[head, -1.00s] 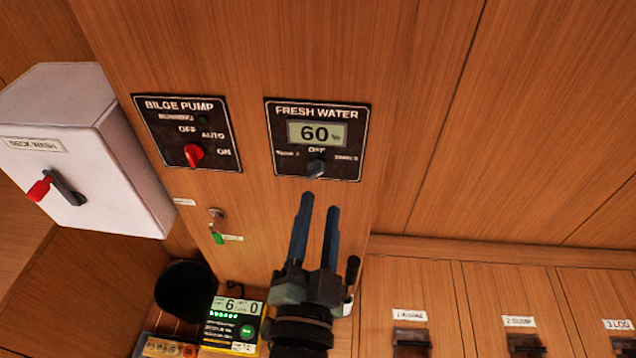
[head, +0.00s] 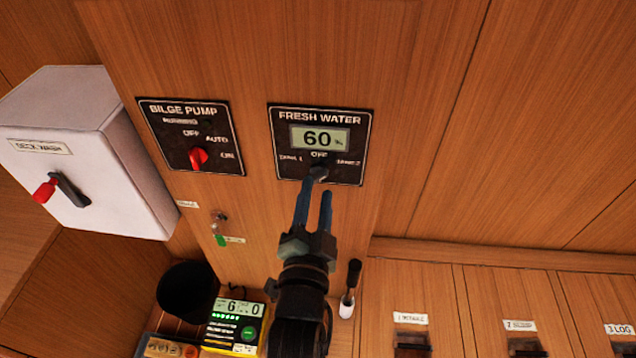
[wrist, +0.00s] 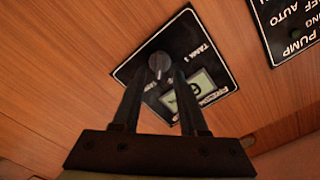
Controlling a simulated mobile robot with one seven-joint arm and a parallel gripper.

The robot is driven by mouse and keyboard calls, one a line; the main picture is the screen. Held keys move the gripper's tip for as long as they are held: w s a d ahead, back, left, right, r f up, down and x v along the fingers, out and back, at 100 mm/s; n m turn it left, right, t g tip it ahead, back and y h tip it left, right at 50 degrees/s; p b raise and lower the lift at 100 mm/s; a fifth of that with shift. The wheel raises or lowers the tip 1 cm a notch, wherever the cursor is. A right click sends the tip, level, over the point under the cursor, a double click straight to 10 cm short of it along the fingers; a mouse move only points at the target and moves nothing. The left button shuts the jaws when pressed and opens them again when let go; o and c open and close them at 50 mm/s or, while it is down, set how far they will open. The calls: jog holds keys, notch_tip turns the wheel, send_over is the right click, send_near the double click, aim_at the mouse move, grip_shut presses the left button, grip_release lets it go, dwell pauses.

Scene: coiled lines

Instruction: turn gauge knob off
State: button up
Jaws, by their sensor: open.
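The gauge knob (head: 319,172) is a small grey knob on the black FRESH WATER panel (head: 285,169), below its display, which reads 60 %. OFF is marked above the knob, with tank labels to its left and right. In the wrist view the knob (wrist: 159,63) sits near the tips of my fingers, on the panel (wrist: 192,31). My gripper (head: 314,192) is open, its two blue fingers pointing up at the knob from below. Fingertips partly cover the knob in the head view, and I cannot tell whether they touch it or exactly where it points.
The BILGE PUMP panel (head: 160,131) with a red knob (head: 198,157) is to the left. A white DECK WASH box (head: 110,150) with a red-tipped lever juts out farther left. A key with a green tag (head: 221,238) hangs below. A black-handled lever (head: 351,285) stands right of my wrist.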

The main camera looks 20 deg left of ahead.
aim_at(318, 175)
jog(key=shift+x, duration=1.15)
jog(key=shift+c, duration=0.3)
grip_shut()
